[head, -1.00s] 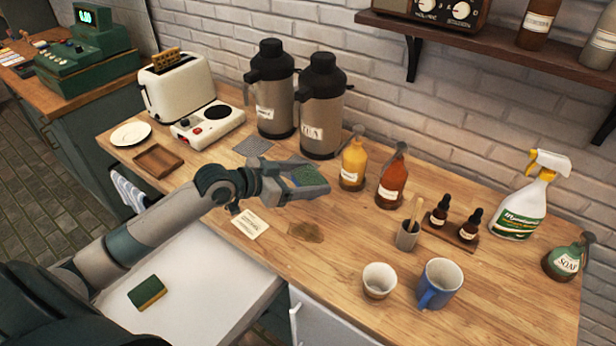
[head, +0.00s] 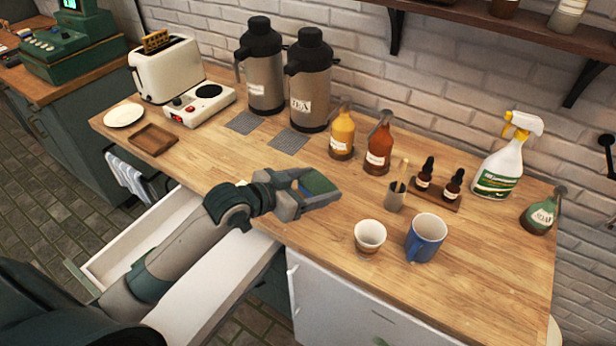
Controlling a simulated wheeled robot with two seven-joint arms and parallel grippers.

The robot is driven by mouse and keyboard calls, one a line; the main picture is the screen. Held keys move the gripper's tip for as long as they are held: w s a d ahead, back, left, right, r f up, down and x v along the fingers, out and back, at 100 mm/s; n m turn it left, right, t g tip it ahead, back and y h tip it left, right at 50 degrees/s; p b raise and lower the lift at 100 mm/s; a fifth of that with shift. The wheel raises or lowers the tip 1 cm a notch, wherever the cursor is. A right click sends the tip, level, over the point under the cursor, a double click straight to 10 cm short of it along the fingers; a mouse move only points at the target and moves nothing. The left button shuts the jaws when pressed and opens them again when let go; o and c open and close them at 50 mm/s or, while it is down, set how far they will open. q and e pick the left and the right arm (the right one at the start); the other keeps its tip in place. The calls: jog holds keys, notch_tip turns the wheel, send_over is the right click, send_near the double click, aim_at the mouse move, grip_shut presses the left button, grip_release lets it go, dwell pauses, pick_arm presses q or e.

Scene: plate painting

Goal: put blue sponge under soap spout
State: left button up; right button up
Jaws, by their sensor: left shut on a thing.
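My left gripper (head: 318,197) is shut on the blue sponge (head: 319,182), which shows a green face and a little blue between the fingers. The gripper holds it above the front middle of the wooden counter, left of the white cup. The fingers hide much of the sponge. The green soap bottle (head: 541,216), labelled SOAP, stands at the counter's right end with its dark pump spout on top. The gripper is well apart from it. My right gripper is not in view.
A white cup (head: 369,237), a blue mug (head: 425,238), a brush holder (head: 394,197) and a dropper tray (head: 436,199) stand between gripper and soap bottle. A spray bottle (head: 499,168) stands behind. An open drawer (head: 103,263) is at left. The front right counter is clear.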

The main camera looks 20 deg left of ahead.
pick_arm(q)
jog(key=s+d+n+y, duration=0.1)
jog(key=s+d+r+n+t+y, duration=0.1)
jog(key=s+d+n+y, duration=0.1)
jog(key=shift+d+r, duration=0.25)
jog(key=shift+r, duration=0.1)
jog(key=s+f+n+y+b, duration=0.1)
jog(key=b, duration=0.1)
jog(key=s+a+f+n+y+b, duration=0.1)
jog(key=f+b, duration=0.1)
jog(key=shift+s+t+y, duration=0.1)
jog(key=shift+t+y, duration=0.2)
jog(key=shift+f+b, duration=0.55)
jog(key=shift+b, duration=0.25)
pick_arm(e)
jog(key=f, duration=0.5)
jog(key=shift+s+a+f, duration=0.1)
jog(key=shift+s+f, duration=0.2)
pick_arm(q)
jog(key=shift+s, duration=0.1)
